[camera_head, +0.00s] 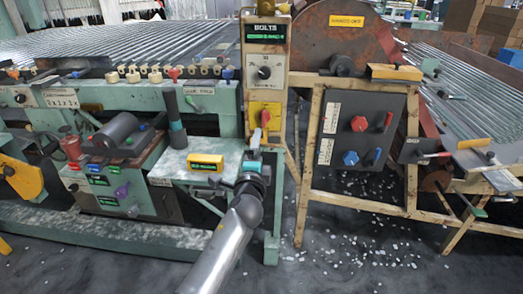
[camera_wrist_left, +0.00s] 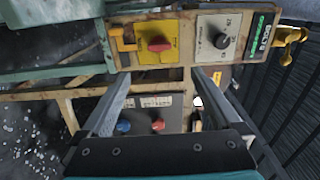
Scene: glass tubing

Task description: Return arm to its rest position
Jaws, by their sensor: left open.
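My left arm (camera_head: 235,232) reaches up from the bottom centre of the head view. My left gripper (camera_head: 256,145) is at its far end, in front of the post of the control panel and just below a red handle (camera_head: 265,117) on a yellow plate. In the wrist view my left gripper (camera_wrist_left: 160,98) has its two fingers wide apart with nothing between them. The red handle (camera_wrist_left: 160,46) and its yellow plate (camera_wrist_left: 172,30) lie beyond the fingertips. I cannot tell whether a finger touches the panel. My right gripper is not in view.
A green bench (camera_head: 185,166) with a yellow box (camera_head: 205,162) stands left of the gripper. A wooden frame with a dark knob panel (camera_head: 345,180) stands to the right. White fragments lie on the dark floor (camera_head: 340,250). The floor at the front right is open.

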